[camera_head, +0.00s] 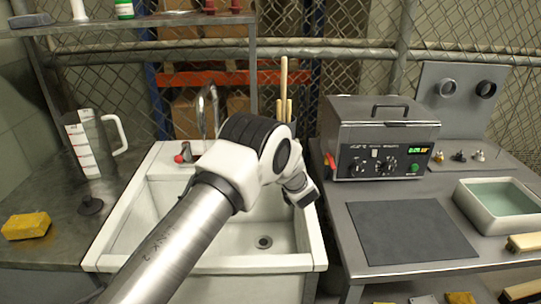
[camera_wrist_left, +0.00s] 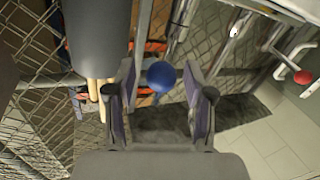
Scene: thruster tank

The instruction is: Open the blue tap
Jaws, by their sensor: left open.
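The blue tap's round knob (camera_wrist_left: 161,76) shows in the left wrist view between the two fingers of my left gripper (camera_wrist_left: 159,68), with a gap on each side. The gripper is open; I cannot tell how deep the knob sits between the fingers. In the head view my left arm crosses the white sink (camera_head: 160,190) and hides the blue knob and the fingers. The red tap knob (camera_head: 180,158) is on the sink's back left; it also shows at the right of the wrist view (camera_wrist_left: 303,77). The curved metal spout (camera_head: 202,105) rises behind the sink.
A measuring jug (camera_head: 90,145) and a yellow sponge (camera_head: 26,226) are on the left bench. A grey control unit (camera_head: 380,135) and a water-filled tray (camera_head: 480,215) are on the right bench.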

